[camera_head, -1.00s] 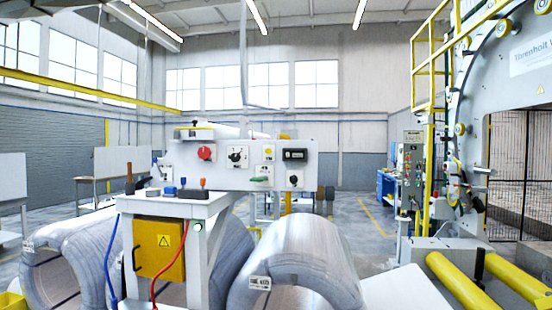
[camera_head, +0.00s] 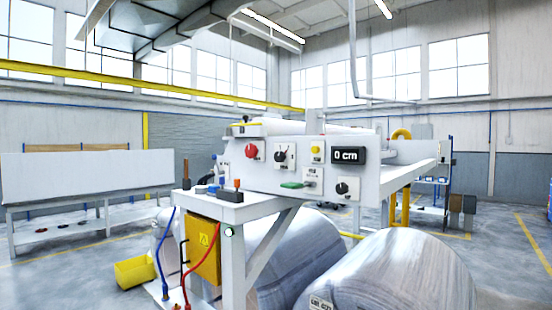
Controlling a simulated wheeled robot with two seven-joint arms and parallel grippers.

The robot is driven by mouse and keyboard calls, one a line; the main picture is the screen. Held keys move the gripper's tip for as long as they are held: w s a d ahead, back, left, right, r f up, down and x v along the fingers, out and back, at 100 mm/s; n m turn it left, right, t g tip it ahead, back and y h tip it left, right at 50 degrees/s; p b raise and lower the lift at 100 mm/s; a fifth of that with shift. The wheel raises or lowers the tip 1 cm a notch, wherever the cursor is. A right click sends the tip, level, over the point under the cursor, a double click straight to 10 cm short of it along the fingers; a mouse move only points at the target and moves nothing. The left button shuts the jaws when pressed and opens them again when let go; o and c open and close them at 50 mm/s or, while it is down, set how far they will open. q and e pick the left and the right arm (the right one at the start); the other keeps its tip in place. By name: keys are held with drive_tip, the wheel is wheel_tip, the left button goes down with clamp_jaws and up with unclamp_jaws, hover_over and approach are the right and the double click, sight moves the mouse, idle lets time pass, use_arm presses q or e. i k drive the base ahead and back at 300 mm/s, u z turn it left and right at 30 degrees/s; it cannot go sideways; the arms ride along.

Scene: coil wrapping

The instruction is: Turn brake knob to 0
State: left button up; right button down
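A white control panel (camera_head: 226,172) stands on a white bench frame and is seen at an angle. It carries a red knob (camera_head: 251,151) at its left. A black knob with a pointer on a white plate (camera_head: 283,156) is right of that. Another black knob (camera_head: 342,188) is at the lower right. The labels are too small to read, so I cannot tell which one is the brake knob. A black display (camera_head: 347,155) reads "0 cm". Neither of my grippers is in view.
A yellow electrical box (camera_head: 204,250) hangs under the bench, with blue and red cables beside it. Large wrapped coils (camera_head: 390,270) lie on the floor below and right. A yellow bin (camera_head: 135,271) and a white table (camera_head: 90,178) stand at left. Floor at right is open.

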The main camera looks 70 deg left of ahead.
sight(279, 157)
drive_tip(key=u, duration=0.75)
drive_tip(key=i, duration=0.9)
drive_tip(key=u, duration=1.1)
